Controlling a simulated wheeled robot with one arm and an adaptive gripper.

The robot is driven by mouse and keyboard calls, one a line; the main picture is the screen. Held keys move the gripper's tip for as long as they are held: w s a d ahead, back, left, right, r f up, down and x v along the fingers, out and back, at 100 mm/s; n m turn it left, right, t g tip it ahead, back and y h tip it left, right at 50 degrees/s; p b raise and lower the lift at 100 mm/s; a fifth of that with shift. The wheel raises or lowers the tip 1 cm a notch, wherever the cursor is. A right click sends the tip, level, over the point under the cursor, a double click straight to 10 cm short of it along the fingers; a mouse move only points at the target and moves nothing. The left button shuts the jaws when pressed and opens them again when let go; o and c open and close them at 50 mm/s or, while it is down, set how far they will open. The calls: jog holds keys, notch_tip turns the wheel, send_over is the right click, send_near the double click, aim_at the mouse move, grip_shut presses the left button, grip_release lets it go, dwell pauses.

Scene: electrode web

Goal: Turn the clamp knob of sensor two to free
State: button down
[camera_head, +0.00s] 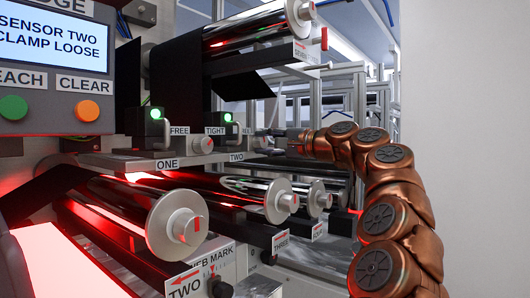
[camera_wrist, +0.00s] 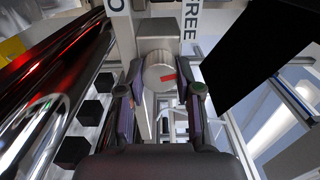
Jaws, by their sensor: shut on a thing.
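The clamp knob of sensor two (camera_wrist: 157,73) is a round grey knob with a red mark, in the middle of the wrist view. The red mark points to the right in that view, the side where the FREE label (camera_wrist: 190,20) stands. My gripper (camera_wrist: 160,88) has a finger on each side of the knob and is shut on it. In the head view my gripper (camera_head: 284,134) reaches in from the right at the end of the rail, by the TWO label (camera_head: 236,157). There the knob is small and its mark cannot be read.
The display (camera_head: 54,38) reads "SENSOR TWO CLAMP LOOSE". The sensor one knob (camera_head: 203,145) sits to the left, between FREE and TIGHT labels. Shiny rollers (camera_head: 120,212) lie below the rail, with another roller (camera_head: 258,30) above. Green lamps glow on both sensors.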

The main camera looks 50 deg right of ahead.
jog(key=n+b, duration=0.1)
jog(key=n, duration=0.3)
jog(key=shift+f+b, duration=0.15)
jog(key=shift+b, duration=0.15)
jog(key=shift+n, duration=0.9)
jog(key=c, duration=0.8)
grip_release()
jog(key=shift+r, duration=0.2)
jog(key=s, duration=0.8)
jog(key=s+d, duration=0.1)
jog(key=s, duration=0.3)
